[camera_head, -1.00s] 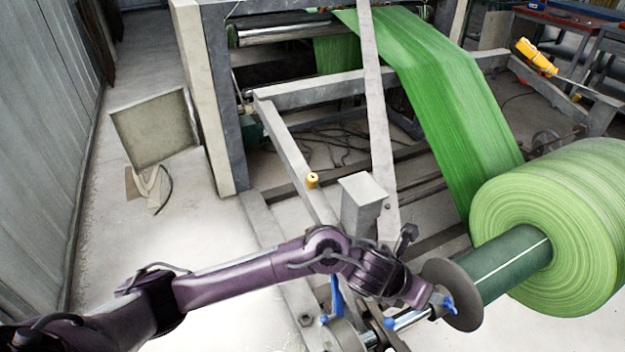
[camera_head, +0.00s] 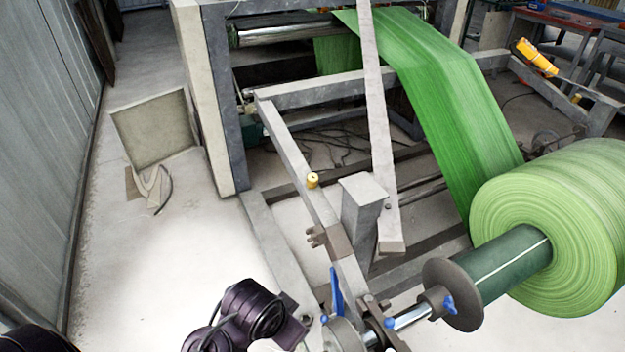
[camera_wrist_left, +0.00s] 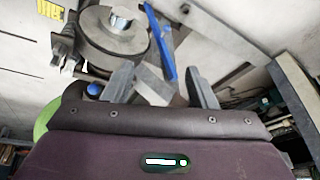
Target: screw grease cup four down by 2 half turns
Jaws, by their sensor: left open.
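A small yellow cup (camera_head: 313,180), which looks like a grease cup, stands on the grey side beam (camera_head: 296,155) in the head view. I cannot tell which number it bears. My left arm is at the bottom of the head view, below and left of this cup, and its fingertips cannot be made out there. In the left wrist view my left gripper (camera_wrist_left: 162,84) is open, with its two fingers apart and nothing clearly held between them. No grease cup can be made out in the wrist view. My right gripper is not in view.
A blue lever (camera_head: 336,292) and a shaft with a dark disc (camera_head: 453,295) stand near my left arm. The green roll (camera_head: 560,230) is at the right. The lever also shows in the wrist view (camera_wrist_left: 162,45). Open floor (camera_head: 150,270) lies to the left.

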